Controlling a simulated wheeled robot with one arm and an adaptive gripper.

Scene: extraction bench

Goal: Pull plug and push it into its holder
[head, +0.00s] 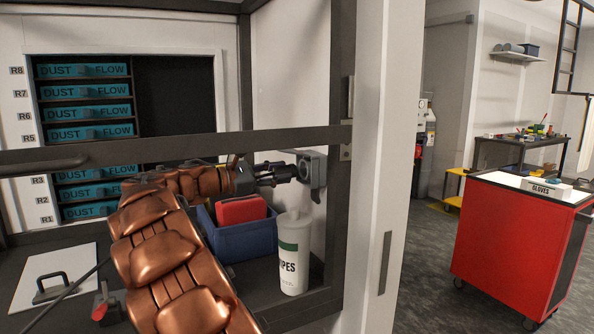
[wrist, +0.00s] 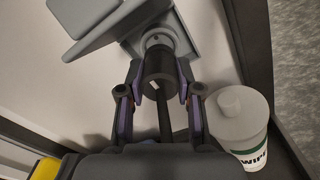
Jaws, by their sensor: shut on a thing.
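The plug (wrist: 160,65) is a dark cylinder with a black cable running back from it, seen in the wrist view. My gripper (wrist: 161,80) is shut on it, with one finger on each side. The plug's front end meets a round grey collar on a grey wall fitting (wrist: 158,30); how deep it sits is hidden. In the head view my gripper (head: 279,172) reaches right to the same grey fitting (head: 317,172) on the enclosure's side wall. The plug is too small to make out there. I cannot clearly identify a separate holder.
A white wipes tub (head: 294,258) stands below my gripper, beside a blue bin (head: 250,245) with a red item (head: 241,210) in it. A dark frame bar (head: 190,147) crosses in front. A white panel with a handle (head: 50,282) lies at left.

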